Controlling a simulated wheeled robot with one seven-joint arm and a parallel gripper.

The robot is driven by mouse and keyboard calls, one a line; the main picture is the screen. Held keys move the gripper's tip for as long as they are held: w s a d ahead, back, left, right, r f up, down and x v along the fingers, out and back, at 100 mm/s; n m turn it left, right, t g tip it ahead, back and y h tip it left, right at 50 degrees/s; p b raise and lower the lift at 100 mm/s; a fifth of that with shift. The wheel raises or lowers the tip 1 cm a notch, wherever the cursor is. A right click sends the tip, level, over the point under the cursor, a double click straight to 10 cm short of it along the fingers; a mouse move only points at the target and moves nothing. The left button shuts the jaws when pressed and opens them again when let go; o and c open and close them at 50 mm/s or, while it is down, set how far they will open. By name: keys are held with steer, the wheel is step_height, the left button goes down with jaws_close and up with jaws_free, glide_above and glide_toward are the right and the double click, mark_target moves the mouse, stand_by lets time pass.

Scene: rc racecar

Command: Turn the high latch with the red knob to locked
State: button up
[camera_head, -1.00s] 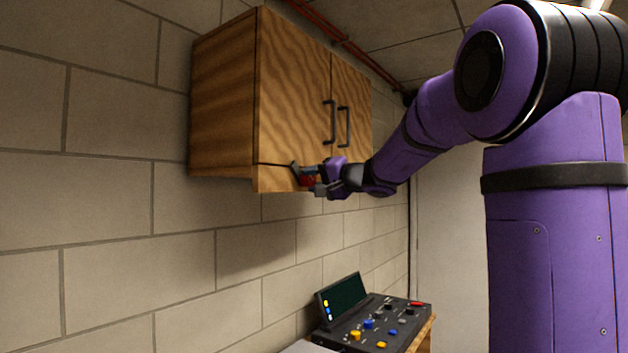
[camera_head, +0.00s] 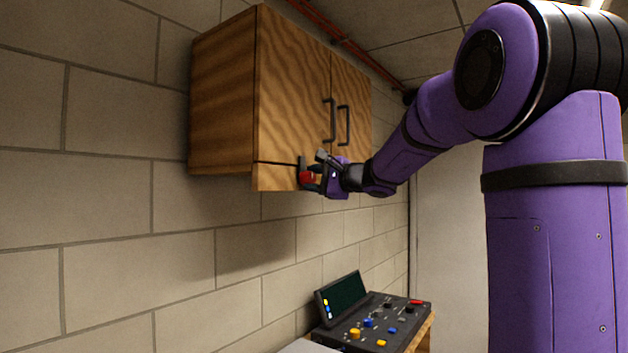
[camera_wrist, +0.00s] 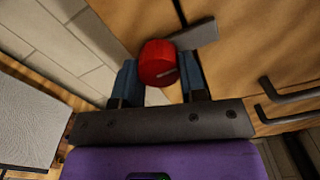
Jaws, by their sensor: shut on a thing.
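The red knob (camera_head: 306,177) is on the lower rail of the wooden wall cabinet (camera_head: 285,90), below its doors. A dark latch bar (camera_head: 302,162) points up from it, across the seam onto the door. In the wrist view the red knob (camera_wrist: 158,62) sits between the two blue-grey fingers, and the grey latch bar (camera_wrist: 198,34) sticks out to the right across the seam. My gripper (camera_wrist: 160,80) is shut on the red knob. In the head view my gripper (camera_head: 313,174) reaches the knob from the right and is tilted; it partly covers the knob.
Two dark door handles (camera_head: 329,120) (camera_head: 344,126) stand out just above my gripper. A control console (camera_head: 375,325) with coloured knobs and a screen is below. The block wall (camera_head: 110,220) is at left. Open space lies beneath the cabinet.

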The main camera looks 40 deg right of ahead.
steer(key=shift+f+m, duration=0.1)
steer(key=shift+m, duration=0.2)
steer(key=o, duration=0.9)
steer(key=shift+s, duration=0.1)
steer(key=v, duration=1)
steer(key=shift+s+d, duration=0.15)
steer(key=shift+s, duration=0.15)
